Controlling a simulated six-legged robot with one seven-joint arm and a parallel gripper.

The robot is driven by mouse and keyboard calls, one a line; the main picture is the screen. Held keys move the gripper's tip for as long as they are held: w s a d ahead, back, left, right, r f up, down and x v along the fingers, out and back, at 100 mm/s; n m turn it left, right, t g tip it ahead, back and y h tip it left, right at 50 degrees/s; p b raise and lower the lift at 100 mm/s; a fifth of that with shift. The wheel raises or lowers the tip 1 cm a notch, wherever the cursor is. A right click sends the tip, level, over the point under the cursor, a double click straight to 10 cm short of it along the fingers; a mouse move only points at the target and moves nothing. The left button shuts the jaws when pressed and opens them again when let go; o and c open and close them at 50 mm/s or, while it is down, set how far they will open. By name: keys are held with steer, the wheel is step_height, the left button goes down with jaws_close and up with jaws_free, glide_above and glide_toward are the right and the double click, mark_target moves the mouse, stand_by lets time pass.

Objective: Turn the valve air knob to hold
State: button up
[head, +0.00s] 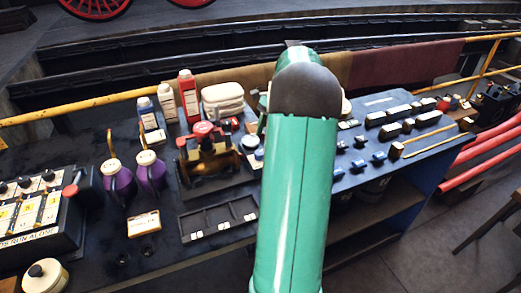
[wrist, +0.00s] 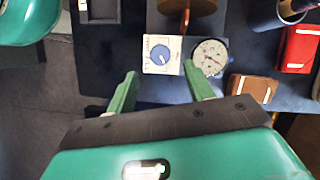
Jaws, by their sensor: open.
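A blue round knob (wrist: 160,56) sits on a white plate (wrist: 151,68) with printed marks, too small to read. A short white line on the knob is visible, but I cannot tell which setting it marks. My gripper (wrist: 161,70) is open and empty, its two green fingers spread on either side of the plate's near edge in the wrist view. The right fingertip lies close to a round white gauge (wrist: 210,57) beside the plate. I cannot tell how high the fingers are above the knob. In the head view my green arm hides the gripper.
A red-topped brass valve fitting (head: 207,140) stands left of my arm on the dark bench. A red box (wrist: 298,48) and a brown block (wrist: 250,88) lie right of the gauge.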

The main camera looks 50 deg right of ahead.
mark_target(260, 152)
steer(key=x, duration=0.6)
steer(key=shift+a+f, duration=0.1)
steer(key=shift+f, duration=0.2)
steer(key=c, duration=1)
steer(key=shift+o, duration=0.2)
steer(key=shift+w+n, duration=0.1)
steer(key=shift+n, duration=0.2)
steer(key=n+g, duration=0.2)
steer(key=n, duration=0.3)
steer(key=shift+w, duration=0.15)
steer(key=n+g, duration=0.1)
steer(key=n, duration=0.2)
steer(key=n+g+h, duration=0.1)
steer(key=n, duration=0.2)
steer(key=shift+w+r, duration=0.1)
